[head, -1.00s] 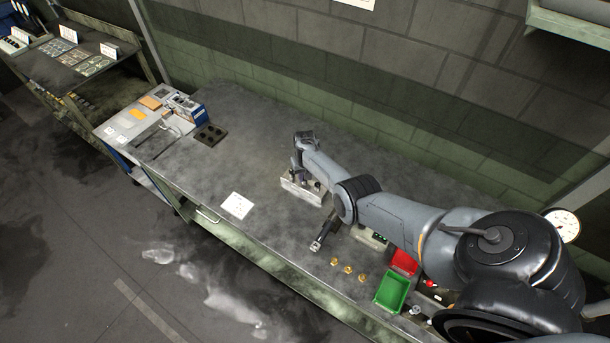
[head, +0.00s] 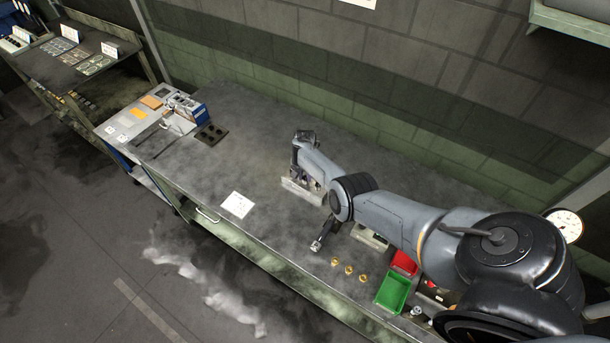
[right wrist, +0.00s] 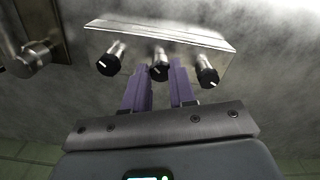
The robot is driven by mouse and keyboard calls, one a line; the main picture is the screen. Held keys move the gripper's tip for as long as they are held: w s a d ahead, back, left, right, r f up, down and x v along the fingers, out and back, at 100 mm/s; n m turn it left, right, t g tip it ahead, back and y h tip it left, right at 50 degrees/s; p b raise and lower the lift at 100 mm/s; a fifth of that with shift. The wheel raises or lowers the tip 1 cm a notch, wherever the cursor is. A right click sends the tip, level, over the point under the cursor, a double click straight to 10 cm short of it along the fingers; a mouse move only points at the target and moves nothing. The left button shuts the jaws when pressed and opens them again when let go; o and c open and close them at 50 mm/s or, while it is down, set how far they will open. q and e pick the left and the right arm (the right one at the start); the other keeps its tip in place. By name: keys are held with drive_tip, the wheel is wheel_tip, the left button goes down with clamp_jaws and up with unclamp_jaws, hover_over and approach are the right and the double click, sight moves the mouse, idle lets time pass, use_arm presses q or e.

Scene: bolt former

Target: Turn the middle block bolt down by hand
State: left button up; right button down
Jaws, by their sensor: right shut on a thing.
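A pale metal block (head: 291,186) stands on the bench under my right arm. In the right wrist view the block (right wrist: 205,38) carries three bolts with black, white-marked heads in a row. The middle block bolt (right wrist: 158,72) sits between the purple fingers of my right gripper (right wrist: 160,82), which is shut on it from both sides. The left bolt (right wrist: 108,66) and the right bolt (right wrist: 208,77) stand free beside the fingers. In the head view the right gripper is largely hidden by its own wrist. My left gripper is not in view.
A dark-handled tool (head: 323,236) lies near the block, with several brass pieces (head: 348,270) beyond it. A green bin (head: 391,293) and a red bin (head: 405,262) stand at the right. A white sheet (head: 237,204) lies left on mostly clear bench.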

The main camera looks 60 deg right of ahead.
sight(305, 178)
drive_tip(key=shift+r, duration=0.1)
drive_tip(key=c, duration=0.9)
unclamp_jaws()
drive_tip(key=shift+r, duration=0.3)
drive_tip(key=shift+r+p, duration=1.8)
drive_tip(key=shift+r, duration=3.25)
